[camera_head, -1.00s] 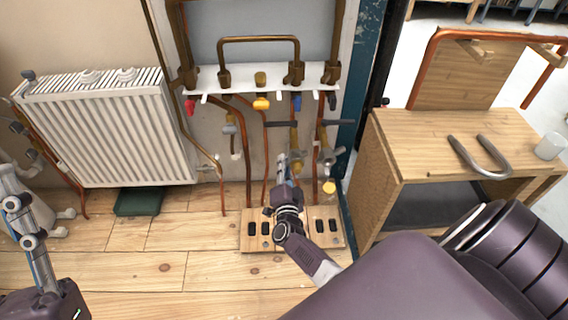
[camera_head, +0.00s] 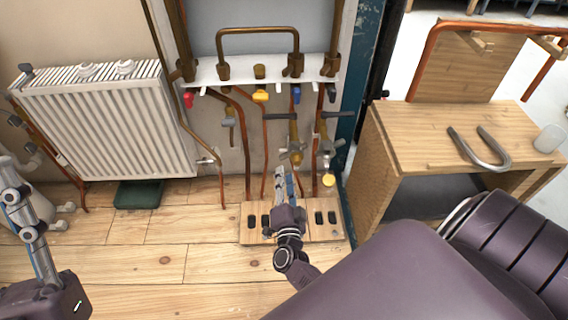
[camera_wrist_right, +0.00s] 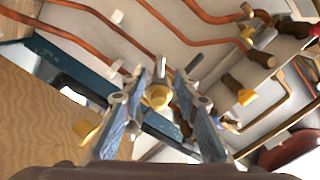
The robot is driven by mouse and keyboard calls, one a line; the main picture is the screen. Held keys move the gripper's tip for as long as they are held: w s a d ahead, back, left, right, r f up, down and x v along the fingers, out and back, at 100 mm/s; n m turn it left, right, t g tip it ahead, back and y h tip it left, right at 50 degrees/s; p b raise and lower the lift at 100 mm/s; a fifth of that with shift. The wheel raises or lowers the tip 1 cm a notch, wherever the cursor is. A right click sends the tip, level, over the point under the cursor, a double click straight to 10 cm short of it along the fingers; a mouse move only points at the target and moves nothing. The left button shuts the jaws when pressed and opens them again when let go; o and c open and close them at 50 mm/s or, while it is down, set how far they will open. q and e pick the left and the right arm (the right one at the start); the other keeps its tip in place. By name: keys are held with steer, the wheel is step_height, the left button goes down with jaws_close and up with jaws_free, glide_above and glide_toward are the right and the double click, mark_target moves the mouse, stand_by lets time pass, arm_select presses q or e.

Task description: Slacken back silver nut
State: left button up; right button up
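My right gripper (camera_head: 285,176) points up toward the pipes, just below a silver fitting (camera_head: 291,152) on a brass vertical pipe. In the right wrist view, the fingers of this gripper (camera_wrist_right: 160,80) are spread with blue pads. A brass-yellow fitting with a silver stem (camera_wrist_right: 158,97) shows between them, seemingly beyond the tips. A second silver fitting (camera_head: 327,150) is on the pipe to the right, above a yellow cap (camera_head: 328,180). I cannot tell which piece is the back silver nut. My left gripper (camera_head: 22,215) is at the lower left, seen from the side; its opening is unclear.
A white manifold (camera_head: 210,76) with coloured valves is above. A white radiator (camera_head: 105,125) stands at left. A wooden block with dark slots (camera_head: 262,212) lies on the floor under the pipes. A wooden bench (camera_head: 450,135) is at right.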

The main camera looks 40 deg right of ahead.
steer(key=shift+v, duration=1.45)
steer(key=shift+w+r, duration=0.1)
